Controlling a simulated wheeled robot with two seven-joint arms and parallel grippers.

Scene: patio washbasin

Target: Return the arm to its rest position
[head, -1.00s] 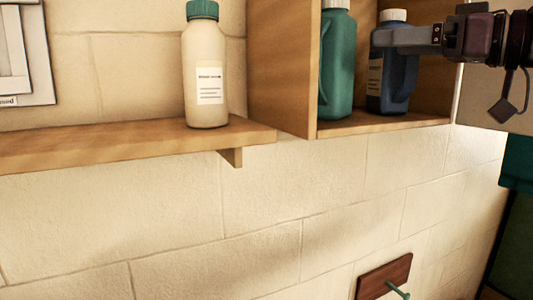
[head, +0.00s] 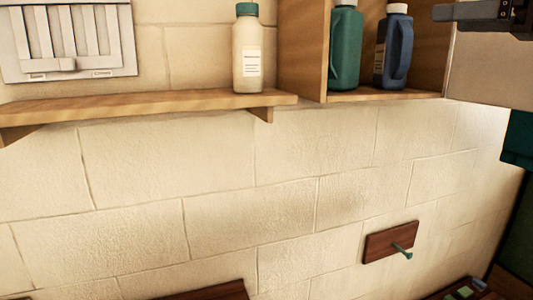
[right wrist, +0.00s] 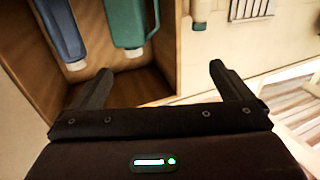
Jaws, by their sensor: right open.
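My right gripper (head: 440,13) is at the top right edge of the head view, partly cut off, to the right of the open wooden cabinet. In the right wrist view its two fingers (right wrist: 158,78) stand wide apart with nothing between them. The blue jug (head: 394,50) stands upright in the cabinet, apart from the gripper; it also shows in the right wrist view (right wrist: 60,28). My left gripper is not in view.
A green jug (head: 346,48) stands beside the blue one in the cabinet (head: 302,45). A cream bottle (head: 247,55) is on the wooden shelf (head: 150,104). Below, a brown wall plate (head: 385,243) carries a green peg. The wall between is bare.

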